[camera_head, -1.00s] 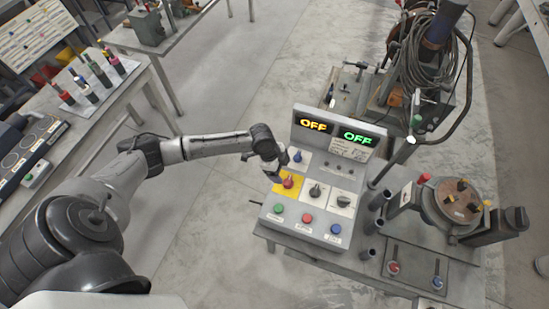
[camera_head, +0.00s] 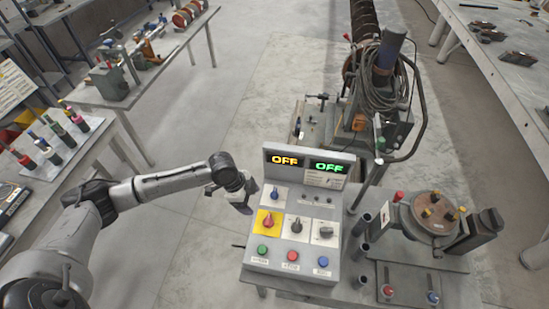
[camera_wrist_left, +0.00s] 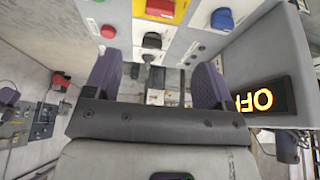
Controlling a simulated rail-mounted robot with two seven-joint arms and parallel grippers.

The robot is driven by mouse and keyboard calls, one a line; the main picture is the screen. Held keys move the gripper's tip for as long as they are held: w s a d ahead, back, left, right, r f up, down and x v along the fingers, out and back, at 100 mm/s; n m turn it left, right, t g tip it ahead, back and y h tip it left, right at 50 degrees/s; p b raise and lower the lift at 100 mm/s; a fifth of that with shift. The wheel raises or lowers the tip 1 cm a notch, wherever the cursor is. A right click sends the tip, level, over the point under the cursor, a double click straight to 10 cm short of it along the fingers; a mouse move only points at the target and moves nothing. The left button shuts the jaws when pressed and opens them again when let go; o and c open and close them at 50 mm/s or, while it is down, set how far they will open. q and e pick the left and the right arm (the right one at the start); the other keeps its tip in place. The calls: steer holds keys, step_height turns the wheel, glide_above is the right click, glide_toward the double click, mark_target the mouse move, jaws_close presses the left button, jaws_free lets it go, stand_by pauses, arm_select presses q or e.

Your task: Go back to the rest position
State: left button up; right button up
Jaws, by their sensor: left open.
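My left gripper (camera_head: 241,205) hangs just left of the grey control box, apart from it. In the left wrist view the two dark fingers (camera_wrist_left: 155,75) are spread with nothing between them. The control box (camera_head: 252,252) stands on a table and has two displays that both read OFF. Its front carries a red knob on a yellow plate (camera_head: 268,220), a blue knob, two dark selector switches, and green, red and blue buttons along the bottom. The red knob also shows in the left wrist view (camera_wrist_left: 160,8). My right gripper is not in view.
Right of the box stand a round turntable fixture (camera_head: 430,212) and a small panel with red and blue knobs (camera_head: 410,284). A machine with coiled cable (camera_head: 385,90) rises behind. Floor between is clear.

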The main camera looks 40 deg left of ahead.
arm_select(q)
step_height(320, 180, up, 6)
steer(key=w+a+n+t+y, duration=0.2)
steer(key=n+t+y, duration=0.1)
steer(key=y, duration=0.2)
steer(key=s+d+r+n+t, duration=0.2)
steer(key=s+d+r+t, duration=0.15)
steer(key=d, duration=0.35)
steer(key=s+d+f+n+g+h, duration=0.1)
steer(key=s+d+f+n+g, duration=0.3)
steer(key=s, duration=0.7)
steer(key=s+d+f+n+g, duration=0.1)
steer(key=s+d+f, duration=0.4)
steer(key=s, duration=0.6)
step_height(320, 180, up, 13)
steer(key=p, duration=1.4)
steer(key=shift+w+a, duration=0.3)
steer(key=shift+a, duration=0.15)
steer(key=shift+f, duration=0.1)
